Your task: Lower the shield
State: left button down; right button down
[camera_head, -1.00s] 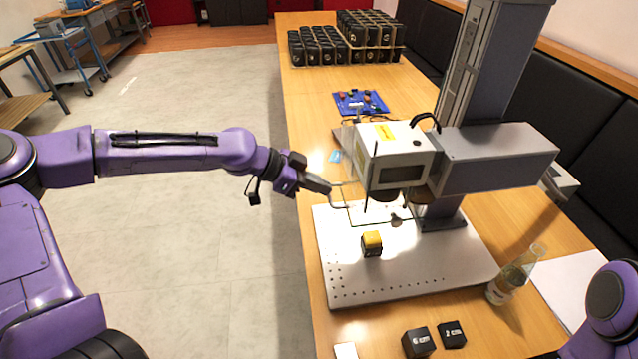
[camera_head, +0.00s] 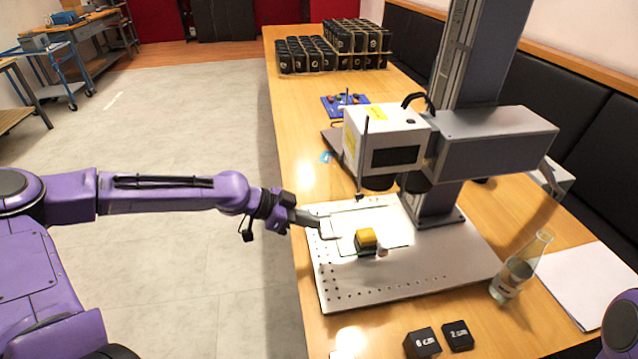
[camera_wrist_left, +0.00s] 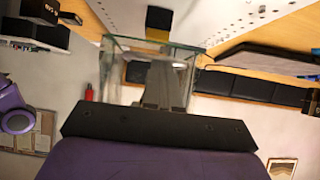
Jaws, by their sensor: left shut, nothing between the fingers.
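The clear shield (camera_head: 395,222) shows faintly in the head view as thin edges under the marker head (camera_head: 385,145), low over the white base plate (camera_head: 400,285). In the left wrist view, the clear shield (camera_wrist_left: 112,75) is a glass-like box in front of my fingers. A black block with a yellow top (camera_head: 367,240) stands on the plate; whether the shield surrounds it I cannot tell. My left gripper (camera_head: 318,222) is shut and empty at the shield's left edge; contact is unclear. Its fingers (camera_wrist_left: 165,85) show in the wrist view. My right gripper is out of view.
A glass bottle (camera_head: 515,272) stands at the plate's right. Two black blocks (camera_head: 440,341) lie at the table's front edge. A blue tray (camera_head: 335,104) and rows of black blocks (camera_head: 335,48) stand farther back. The grey column (camera_head: 470,60) rises behind the plate.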

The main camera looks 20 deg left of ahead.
pick_arm(q)
jog(key=shift+f+b, duration=0.3)
jog(key=shift+f, duration=0.5)
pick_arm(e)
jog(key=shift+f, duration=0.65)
